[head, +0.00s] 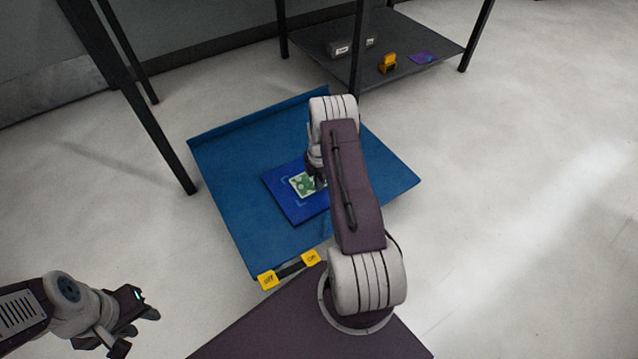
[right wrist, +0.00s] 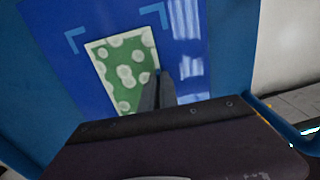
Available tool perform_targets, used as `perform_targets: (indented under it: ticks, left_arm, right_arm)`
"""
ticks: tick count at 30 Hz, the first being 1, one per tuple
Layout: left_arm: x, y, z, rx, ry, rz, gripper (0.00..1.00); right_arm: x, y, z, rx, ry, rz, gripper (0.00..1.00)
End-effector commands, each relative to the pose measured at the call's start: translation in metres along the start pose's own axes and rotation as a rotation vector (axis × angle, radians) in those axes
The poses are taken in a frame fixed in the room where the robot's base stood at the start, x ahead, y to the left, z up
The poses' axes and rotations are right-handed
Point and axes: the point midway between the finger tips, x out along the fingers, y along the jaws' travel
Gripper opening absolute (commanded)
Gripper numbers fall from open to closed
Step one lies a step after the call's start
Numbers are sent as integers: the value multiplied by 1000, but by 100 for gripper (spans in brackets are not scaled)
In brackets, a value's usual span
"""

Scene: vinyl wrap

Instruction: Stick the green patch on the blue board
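The green patch (head: 301,185), with pale spots and a pale border, lies over the blue board (head: 303,211). In the right wrist view the patch (right wrist: 112,71) sits between light corner marks on the board (right wrist: 73,75), slightly turned relative to them. My right gripper (head: 318,181) is low over the board. In the right wrist view its fingers (right wrist: 157,76) are close together, with the tips at the patch's right edge; I cannot tell whether they pinch it or only touch it. My left gripper (head: 138,330) is open and empty, away from the board at lower left.
The board lies on a larger blue tray-like surface (head: 235,170) with yellow labels (head: 268,279) at its front edge. A dark shelf (head: 432,75) behind holds a yellow item (head: 387,63), a purple-blue sheet (head: 422,57) and a grey box (head: 343,48). Dark posts stand at left.

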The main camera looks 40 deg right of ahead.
Motion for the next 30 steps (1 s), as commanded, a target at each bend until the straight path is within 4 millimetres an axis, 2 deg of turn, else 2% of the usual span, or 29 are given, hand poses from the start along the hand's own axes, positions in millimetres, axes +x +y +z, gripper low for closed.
perform_targets:
  ticks: [2,5,6,17,20,27,30]
  left_arm:
    - [0,0,0,0,0,0,36]
    - [0,0,0,0,0,0,36]
    - [0,0,0,0,0,0,36]
    - [-4,0,0,0,0,0,36]
    - [-16,0,-2,0,0,0,36]
    - [-59,1,-6,0,0,0,36]
    - [-70,1,-7,0,0,0,36]
  right_arm:
    - [1,0,0,0,0,0,0]
    - [1,0,0,0,0,0,26]
    - [1,0,0,0,0,0,29]
    - [-5,0,0,0,0,0,29]
    - [-18,0,0,0,0,0,29]
    - [-73,0,0,0,-1,2,29]
    - [-90,0,0,0,0,1,29]
